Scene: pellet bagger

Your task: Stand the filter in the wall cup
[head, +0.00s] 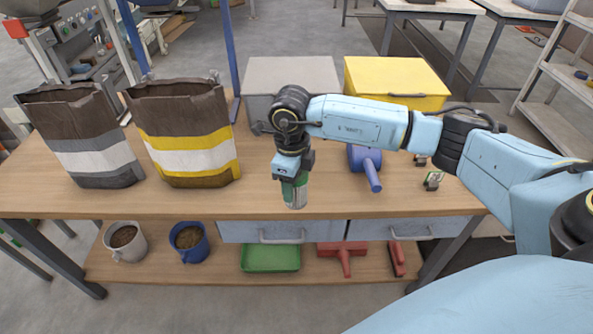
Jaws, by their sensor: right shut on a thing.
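My right gripper (294,177) points down over the front middle of the workbench. It is shut on a small green cylinder with a pale lower part, which looks like the filter (295,194). The filter is upright, with its top hidden between the jaws. I cannot tell whether its bottom touches the bench top. I cannot make out a wall cup in this view. My left gripper is not in view.
Two open paper sacks (93,153) stand on the bench (225,205) at left. A grey box (290,75) and a yellow box (398,82) stand behind my arm. A blue handled tool (372,175) lies right of the filter. Mugs (190,242) and a green tray (270,258) are below.

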